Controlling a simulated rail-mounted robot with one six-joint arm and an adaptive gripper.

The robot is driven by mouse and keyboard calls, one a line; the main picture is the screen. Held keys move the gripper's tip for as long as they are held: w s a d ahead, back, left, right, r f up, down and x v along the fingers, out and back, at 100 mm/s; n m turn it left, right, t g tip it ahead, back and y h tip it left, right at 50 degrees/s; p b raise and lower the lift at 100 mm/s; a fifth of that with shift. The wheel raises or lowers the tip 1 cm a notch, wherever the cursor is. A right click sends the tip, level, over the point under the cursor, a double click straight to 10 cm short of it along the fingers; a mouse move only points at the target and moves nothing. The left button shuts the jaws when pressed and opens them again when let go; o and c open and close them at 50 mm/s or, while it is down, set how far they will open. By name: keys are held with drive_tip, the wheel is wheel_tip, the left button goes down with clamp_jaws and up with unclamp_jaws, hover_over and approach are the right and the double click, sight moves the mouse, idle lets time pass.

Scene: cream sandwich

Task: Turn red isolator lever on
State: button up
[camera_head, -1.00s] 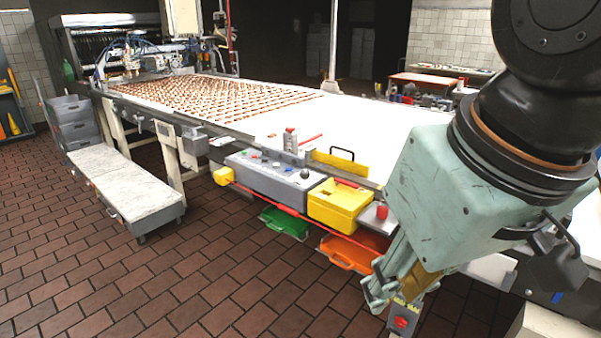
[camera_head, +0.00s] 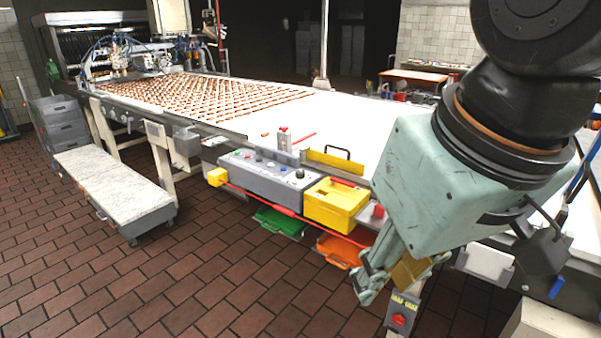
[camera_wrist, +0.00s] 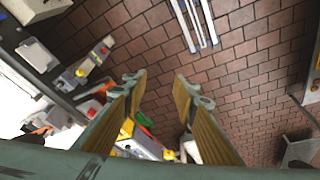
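A red rotary switch (camera_head: 399,320), which looks like the isolator lever, sits on a grey post with yellow labels at the bottom of the head view. A similar grey part with a red piece (camera_wrist: 103,50) shows at upper left in the wrist view; I cannot tell its lever position. My gripper (camera_head: 370,280) hangs above and left of the switch in the head view. In the wrist view my gripper (camera_wrist: 160,82) has its two fingers spread, with nothing between them but floor and things farther below. It is apart from the switch.
The long white conveyor (camera_head: 340,125) carries rows of brown pieces at its far end. On its near side are a grey control box (camera_head: 262,180), a yellow bin (camera_head: 332,205), and green (camera_head: 280,222) and orange (camera_head: 340,252) trays below. A low cart (camera_head: 112,185) stands left. Brick floor is open in front.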

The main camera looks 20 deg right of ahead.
drive_tip(key=w+d+r+n+g+p, duration=0.15)
drive_tip(key=w+r, duration=0.25)
drive_tip(key=w, duration=0.5)
drive_tip(key=w+d+r+p, duration=0.25)
drive_tip(key=w+r, duration=0.25)
drive_tip(key=w, duration=0.4)
drive_tip(key=n+g+p, duration=0.3)
drive_tip(key=n+p, duration=0.3)
drive_tip(key=p, duration=0.8)
hover_over(351, 184)
wheel_tip(351, 184, down, 18)
drive_tip(key=shift+f+m+t, duration=0.2)
drive_tip(key=shift+m+t, duration=0.05)
drive_tip(key=shift+f, duration=6.8)
drive_tip(key=shift+c, duration=0.6)
